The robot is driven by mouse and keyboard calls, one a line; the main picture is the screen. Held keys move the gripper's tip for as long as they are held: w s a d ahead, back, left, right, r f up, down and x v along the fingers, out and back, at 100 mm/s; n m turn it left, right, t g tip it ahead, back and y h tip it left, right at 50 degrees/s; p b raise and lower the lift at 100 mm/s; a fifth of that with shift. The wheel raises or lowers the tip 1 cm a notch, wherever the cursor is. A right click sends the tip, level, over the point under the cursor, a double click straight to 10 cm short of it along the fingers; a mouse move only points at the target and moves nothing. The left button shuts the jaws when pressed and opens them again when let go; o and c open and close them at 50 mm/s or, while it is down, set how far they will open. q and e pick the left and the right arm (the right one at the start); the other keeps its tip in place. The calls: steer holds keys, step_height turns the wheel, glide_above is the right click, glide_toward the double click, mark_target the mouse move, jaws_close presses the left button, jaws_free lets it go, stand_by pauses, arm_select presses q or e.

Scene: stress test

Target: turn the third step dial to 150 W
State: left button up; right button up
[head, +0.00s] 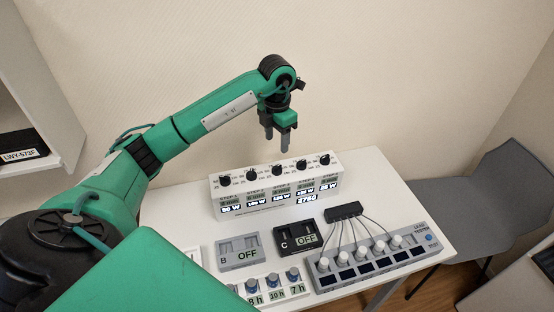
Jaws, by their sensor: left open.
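A white box (221,210) with a row of black dials on its top stands at the back of the white table. The third dial (276,171) is in the middle of the row. Below it is a small lit display (281,198), too small to read surely. My left gripper (276,135) is open and empty, pointing down. In the picture it is above the third dial and apart from it. My right gripper is not in view.
A grey box B (238,253) and a black box C (297,238), both reading OFF, stand in front. A grey tester (375,262) with white knobs and cables is at right. A blue-knobbed timer unit (271,285) is at the front. A grey chair (490,195) stands right.

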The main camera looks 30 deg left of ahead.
mark_target(277, 166)
arm_select(q)
step_height(277, 166, down, 4)
steer(key=shift+r+p, duration=0.1)
steer(key=shift+p, duration=0.4)
step_height(277, 166, down, 6)
steer(key=shift+r+p, duration=0.2)
steer(key=shift+p, duration=0.5)
steer(key=shift+f, duration=0.3)
steer(key=shift+w+a+f, duration=0.1)
steer(key=shift+f, duration=0.15)
steer(key=c, duration=1)
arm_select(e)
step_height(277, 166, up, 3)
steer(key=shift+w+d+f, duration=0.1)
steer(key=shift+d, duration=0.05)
